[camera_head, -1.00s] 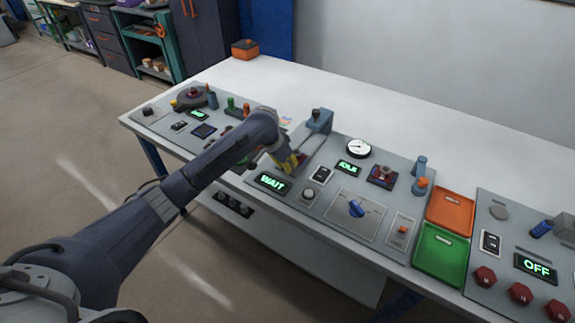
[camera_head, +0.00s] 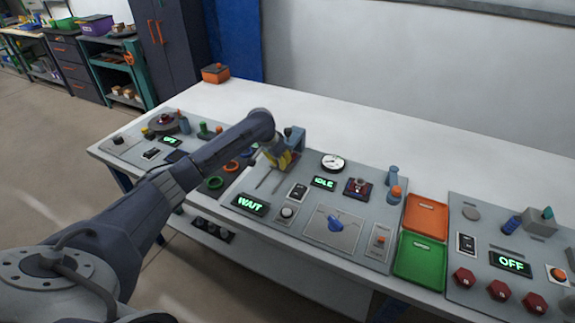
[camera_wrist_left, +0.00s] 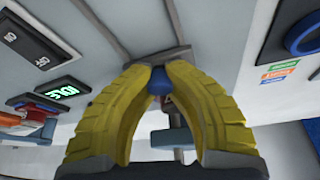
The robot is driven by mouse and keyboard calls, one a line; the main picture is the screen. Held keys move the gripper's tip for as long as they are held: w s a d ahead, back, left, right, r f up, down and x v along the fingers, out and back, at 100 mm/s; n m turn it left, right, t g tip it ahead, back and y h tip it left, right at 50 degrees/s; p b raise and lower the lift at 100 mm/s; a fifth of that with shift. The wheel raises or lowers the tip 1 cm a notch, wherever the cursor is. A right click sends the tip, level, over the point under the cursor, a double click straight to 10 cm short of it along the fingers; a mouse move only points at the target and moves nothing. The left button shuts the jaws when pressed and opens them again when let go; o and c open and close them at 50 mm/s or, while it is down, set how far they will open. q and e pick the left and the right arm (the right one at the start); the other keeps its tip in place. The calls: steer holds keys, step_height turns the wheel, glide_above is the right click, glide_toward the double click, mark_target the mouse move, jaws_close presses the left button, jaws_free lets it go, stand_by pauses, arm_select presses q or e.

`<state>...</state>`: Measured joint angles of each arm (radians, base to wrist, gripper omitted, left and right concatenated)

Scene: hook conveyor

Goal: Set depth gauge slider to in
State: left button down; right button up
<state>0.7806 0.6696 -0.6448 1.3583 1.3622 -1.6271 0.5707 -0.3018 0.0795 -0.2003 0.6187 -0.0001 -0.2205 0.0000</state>
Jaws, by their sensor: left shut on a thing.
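My left gripper (camera_head: 284,162) is at the far end of two dark slots (camera_head: 267,179) in the middle grey panel. The left wrist view shows its yellow fingers (camera_wrist_left: 158,74) closed on a small blue knob (camera_wrist_left: 158,84), likely the depth gauge slider. The gripper hides the slider in the head view. A blue-grey block (camera_head: 296,138) stands just behind the gripper, and a blue part also shows beyond the fingers in the wrist view (camera_wrist_left: 174,137). My right gripper is in neither view.
Orange (camera_head: 427,216) and green (camera_head: 419,256) trays lie farther right.

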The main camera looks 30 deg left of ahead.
arm_select(q)
steer(key=shift+w+r, duration=0.2)
steer(key=shift+r, duration=0.1)
steer(key=c, duration=1.8)
jaws_free()
steer(key=shift+w, duration=0.1)
steer(key=shift+o, duration=1.3)
steer(key=shift+w+f, duration=0.1)
steer(key=o, duration=0.4)
steer(key=shift+c, duration=0.2)
steer(key=v, duration=1.2)
steer(key=shift+s, duration=0.25)
steer(key=shift+f, duration=0.1)
